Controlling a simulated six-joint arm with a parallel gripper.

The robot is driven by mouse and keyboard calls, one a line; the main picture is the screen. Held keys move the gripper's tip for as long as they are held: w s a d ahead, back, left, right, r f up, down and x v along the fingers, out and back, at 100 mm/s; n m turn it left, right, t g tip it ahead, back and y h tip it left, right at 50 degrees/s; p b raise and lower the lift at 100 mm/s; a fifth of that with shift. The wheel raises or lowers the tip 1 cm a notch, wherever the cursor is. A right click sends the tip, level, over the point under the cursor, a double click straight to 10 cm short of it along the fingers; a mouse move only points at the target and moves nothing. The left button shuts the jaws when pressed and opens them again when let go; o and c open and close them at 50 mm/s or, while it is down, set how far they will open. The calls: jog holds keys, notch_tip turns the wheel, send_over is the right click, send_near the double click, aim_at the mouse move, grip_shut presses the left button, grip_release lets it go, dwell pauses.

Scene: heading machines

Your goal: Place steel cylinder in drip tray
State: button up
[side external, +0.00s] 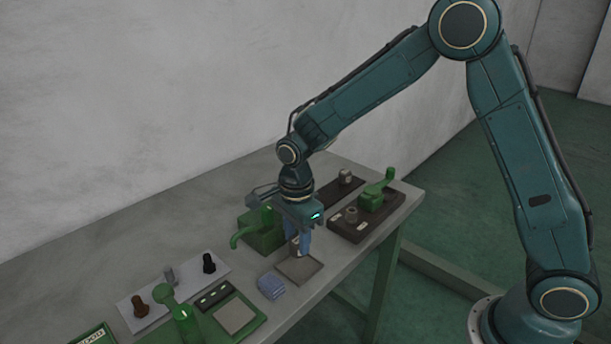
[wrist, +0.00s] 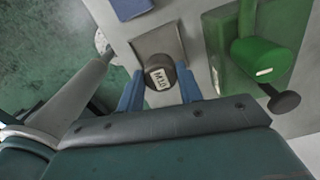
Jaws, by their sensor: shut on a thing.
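The steel cylinder (wrist: 158,78) is dark with a white label that appears to read M10, and it sits between the blue fingertips of my gripper (wrist: 160,92) in the wrist view. In the side view my gripper (side external: 300,244) points down, shut on the cylinder, which is partly hidden by the fingers. The drip tray (side external: 312,270) is a shallow grey square on the bench. It also shows in the wrist view (wrist: 180,40), where the cylinder overlaps its near edge. I cannot tell whether the cylinder touches the tray.
A green machine (side external: 262,238) with a curved spout stands close to the gripper. A folded blue cloth (side external: 271,286) lies beside the tray. A dark board with a green lever tool (side external: 372,200) is behind right. A white plate with several small parts (side external: 185,282) is at left.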

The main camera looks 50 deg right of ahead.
aim_at(297, 250)
jog(key=shift+f, duration=2.1)
jog(key=shift+f, duration=0.1)
jog(key=o, duration=1.2)
notch_tip(297, 250, up, 12)
jog(key=shift+f, duration=0.2)
jog(key=shift+r, duration=0.3)
